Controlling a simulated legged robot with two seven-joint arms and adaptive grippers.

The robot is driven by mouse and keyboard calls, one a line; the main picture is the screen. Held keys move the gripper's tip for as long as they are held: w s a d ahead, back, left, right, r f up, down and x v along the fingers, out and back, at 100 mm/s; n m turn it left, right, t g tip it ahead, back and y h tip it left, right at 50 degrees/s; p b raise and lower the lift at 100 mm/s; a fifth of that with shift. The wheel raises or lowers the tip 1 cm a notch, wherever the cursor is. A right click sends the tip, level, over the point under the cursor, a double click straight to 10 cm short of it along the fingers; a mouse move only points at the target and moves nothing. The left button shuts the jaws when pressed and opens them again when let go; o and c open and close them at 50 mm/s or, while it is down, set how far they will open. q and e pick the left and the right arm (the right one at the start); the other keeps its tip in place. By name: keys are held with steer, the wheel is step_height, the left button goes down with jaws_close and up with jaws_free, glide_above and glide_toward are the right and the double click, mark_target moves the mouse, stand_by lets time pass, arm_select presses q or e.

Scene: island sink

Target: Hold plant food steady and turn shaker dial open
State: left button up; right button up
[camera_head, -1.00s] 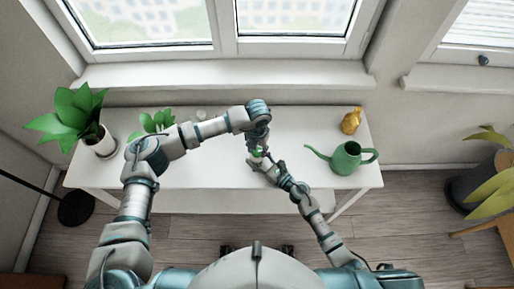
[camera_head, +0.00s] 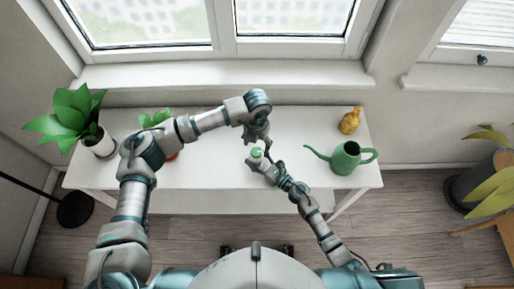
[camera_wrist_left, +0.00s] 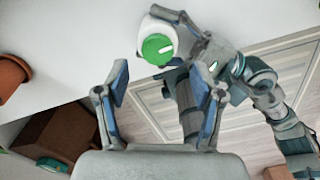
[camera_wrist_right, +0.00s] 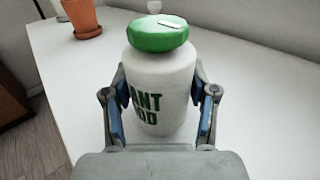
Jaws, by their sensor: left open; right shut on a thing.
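The plant food (camera_wrist_right: 160,90) is a white bottle with green lettering and a green lid. My right gripper (camera_wrist_right: 160,105) is shut around its body from both sides and holds it upright. In the head view the green lid (camera_head: 257,152) shows at the end of my right arm. The green dial (camera_wrist_right: 158,34) on top has a white mark, seen also in the left wrist view (camera_wrist_left: 157,49). My left gripper (camera_wrist_left: 165,88) is open and empty, with the lid beyond its fingertips, apart from it. I cannot tell whether the dial is open.
The white table (camera_head: 220,175) has free room around the bottle. A green watering can (camera_head: 346,159) and a yellow object (camera_head: 350,120) stand to the right. Potted plants (camera_head: 72,120) stand at the left end. A window wall is behind.

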mark_target(257, 152)
steer(key=shift+d+f, duration=0.1)
arm_select(q)
step_height(257, 152, up, 8)
steer(key=shift+f, duration=0.25)
steer(key=shift+d, duration=0.1)
arm_select(e)
steer(key=o, duration=1.3)
steer(key=shift+o, duration=0.2)
